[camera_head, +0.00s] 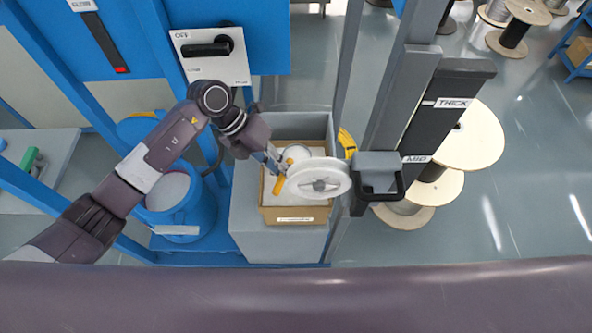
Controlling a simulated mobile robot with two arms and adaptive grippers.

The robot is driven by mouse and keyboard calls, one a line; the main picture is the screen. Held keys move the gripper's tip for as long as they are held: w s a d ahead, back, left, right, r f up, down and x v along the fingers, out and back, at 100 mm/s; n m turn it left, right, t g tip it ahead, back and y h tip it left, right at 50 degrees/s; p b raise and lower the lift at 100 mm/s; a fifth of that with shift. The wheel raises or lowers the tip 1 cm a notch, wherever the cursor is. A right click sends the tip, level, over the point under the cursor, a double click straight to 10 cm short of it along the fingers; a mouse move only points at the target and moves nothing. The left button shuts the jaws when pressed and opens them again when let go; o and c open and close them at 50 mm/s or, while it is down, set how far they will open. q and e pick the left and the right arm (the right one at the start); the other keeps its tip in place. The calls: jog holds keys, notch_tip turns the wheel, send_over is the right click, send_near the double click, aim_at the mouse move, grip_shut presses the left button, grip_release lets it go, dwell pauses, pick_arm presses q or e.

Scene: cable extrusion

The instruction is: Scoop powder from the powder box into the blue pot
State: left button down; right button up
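The powder box (296,215), an open brown box with a label on its front, sits on a grey stand, with pale contents partly showing. My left gripper (281,168) points down over the box, at its left part. A yellow-orange handle (279,185) shows right at the fingertips, and a small white round piece (296,153) shows beside them. I cannot tell whether the fingers are closed on the handle. The blue pot (193,216) stands left of the box, with pale grey material inside; my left arm passes over its upper part. My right gripper is out of view.
A white disc (318,179) with a grey centre overhangs the box's right side. A switch panel (211,57) is above. Spools (470,138) stand at right.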

pick_arm(q)
jog(key=shift+r+p, duration=1.15)
jog(key=shift+r, duration=1)
